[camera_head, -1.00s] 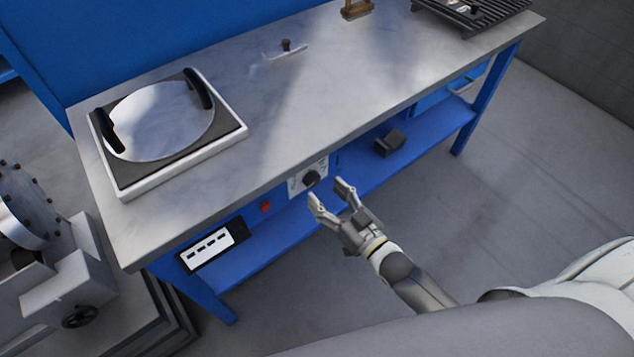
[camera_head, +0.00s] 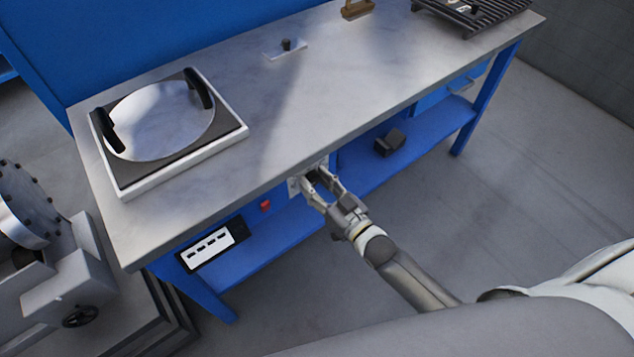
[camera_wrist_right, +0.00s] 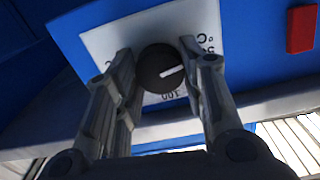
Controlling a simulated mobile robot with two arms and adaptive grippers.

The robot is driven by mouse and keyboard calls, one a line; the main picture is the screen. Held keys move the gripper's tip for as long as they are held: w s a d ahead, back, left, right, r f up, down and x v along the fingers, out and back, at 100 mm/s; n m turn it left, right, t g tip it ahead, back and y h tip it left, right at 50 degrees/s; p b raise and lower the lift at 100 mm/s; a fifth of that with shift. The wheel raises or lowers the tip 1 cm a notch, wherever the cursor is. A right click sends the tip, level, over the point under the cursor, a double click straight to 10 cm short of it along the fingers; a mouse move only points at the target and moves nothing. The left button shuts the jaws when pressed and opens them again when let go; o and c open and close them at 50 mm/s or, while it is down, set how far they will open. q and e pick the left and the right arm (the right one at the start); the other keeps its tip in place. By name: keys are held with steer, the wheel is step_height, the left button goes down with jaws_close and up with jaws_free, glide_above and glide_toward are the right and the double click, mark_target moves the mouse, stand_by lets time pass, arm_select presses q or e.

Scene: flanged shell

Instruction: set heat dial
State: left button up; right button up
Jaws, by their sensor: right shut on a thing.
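The heat dial (camera_wrist_right: 161,68) is a round black knob with a white pointer line on a white plate (camera_wrist_right: 100,45) with printed markings. In the right wrist view the pointer lies close to level, tilted slightly up to the right. The plate's edge also shows in the head view (camera_head: 293,187) on the bench front, where the dial is mostly hidden by the fingers. My right gripper (camera_head: 320,182) is at the dial, its fingers on either side of the knob and shut on it; it also shows in the right wrist view (camera_wrist_right: 160,75). My left gripper is not in view.
A round plate (camera_head: 160,122) with black handles sits on the bench top. A dark block (camera_head: 390,142) lies on the lower shelf.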

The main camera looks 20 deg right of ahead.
steer(key=shift+c, duration=0.5)
steer(key=shift+m, duration=0.4)
steer(key=shift+m+p, duration=0.3)
steer(key=m, duration=0.3)
steer(key=shift+p, duration=0.35)
steer(key=m, duration=0.5)
steer(key=shift+d+m, duration=0.1)
steer(key=shift+m, duration=0.2)
steer(key=o, duration=1)
